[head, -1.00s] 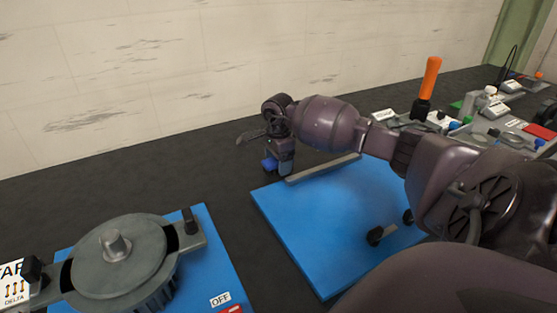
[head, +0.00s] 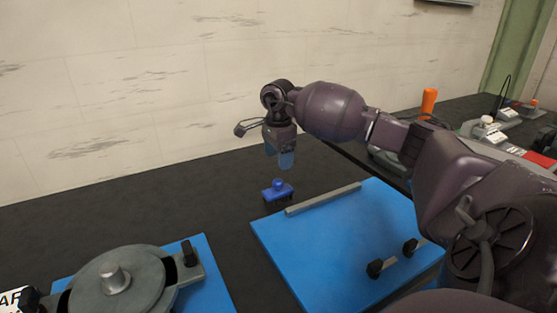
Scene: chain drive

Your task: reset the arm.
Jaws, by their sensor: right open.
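My right arm reaches in from the right, and its gripper (head: 280,158) points down in the air behind the blue board. The gripper is open and empty. Below it, apart from it, a small blue part with a round knob (head: 278,190) rests on the dark table, just left of the board's grey bar. My left gripper is not in view.
The blue board (head: 340,262) carries a grey bar (head: 323,199) and two black knobs (head: 375,268). A round grey wheel unit (head: 118,284) on another blue board stands at lower left. An orange handle (head: 428,101) and small devices stand at right. Dark table (head: 130,212) is clear towards the wall.

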